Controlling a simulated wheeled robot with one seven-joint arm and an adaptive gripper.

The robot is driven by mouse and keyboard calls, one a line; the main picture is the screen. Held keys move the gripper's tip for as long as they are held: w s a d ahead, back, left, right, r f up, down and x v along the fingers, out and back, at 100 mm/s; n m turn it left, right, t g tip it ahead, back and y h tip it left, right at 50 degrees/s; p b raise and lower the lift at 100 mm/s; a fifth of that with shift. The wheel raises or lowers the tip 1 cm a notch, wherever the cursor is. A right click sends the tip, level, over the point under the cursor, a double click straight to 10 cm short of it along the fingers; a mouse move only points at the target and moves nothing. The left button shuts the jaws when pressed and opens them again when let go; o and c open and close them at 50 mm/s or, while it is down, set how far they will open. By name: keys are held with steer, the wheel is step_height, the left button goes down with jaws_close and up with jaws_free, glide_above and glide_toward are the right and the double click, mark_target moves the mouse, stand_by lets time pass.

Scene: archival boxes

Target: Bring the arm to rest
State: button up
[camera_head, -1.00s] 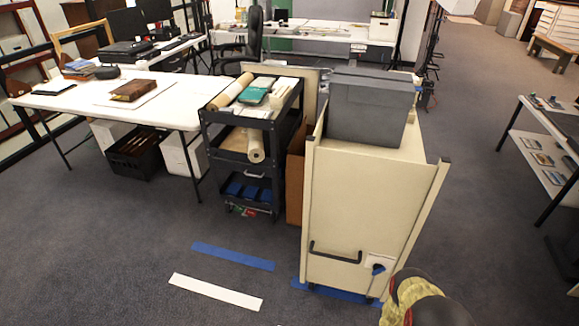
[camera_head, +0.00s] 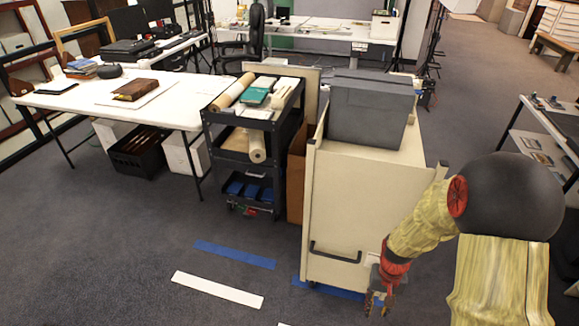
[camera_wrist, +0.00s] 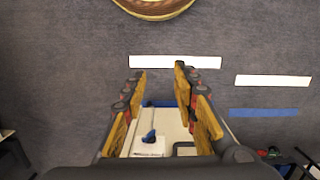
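My gripper (camera_head: 377,303) is at the lower right in the head view, low in front of the near end of the cream cart (camera_head: 355,205). In the wrist view my gripper (camera_wrist: 160,75) has its two fingers apart with nothing between them, so it is open and empty. Past the fingers, part of the cream cart (camera_wrist: 178,128) shows, with a dark handle and a small blue item on it. My arm is bent, with the forearm reaching down and left. A grey archival box (camera_head: 370,108) sits on the cart's top, apart from my gripper.
A black cart (camera_head: 250,130) with rolls and books stands left of the cream cart. A white table (camera_head: 185,105) is further left. Tape strips, white (camera_head: 217,290) and blue (camera_head: 234,255), lie on the floor. A shelf table (camera_head: 545,150) stands at the right. Carpet at lower left is clear.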

steer(key=s+a+r+n+t+p, duration=0.1)
steer(key=s+a+r+t, duration=0.1)
steer(key=r, duration=1.1)
steer(key=s+a+r+t+p, duration=0.1)
steer(key=s+r, duration=0.4)
steer(key=r, duration=0.8)
steer(key=s+a+r+n+t+p, duration=0.1)
steer(key=s+a+r+t, duration=0.3)
steer(key=r, duration=0.9)
steer(key=shift+s+a+r+n+p, duration=0.15)
steer(key=shift+s+a+n+p, duration=0.15)
steer(key=shift+p, duration=0.2)
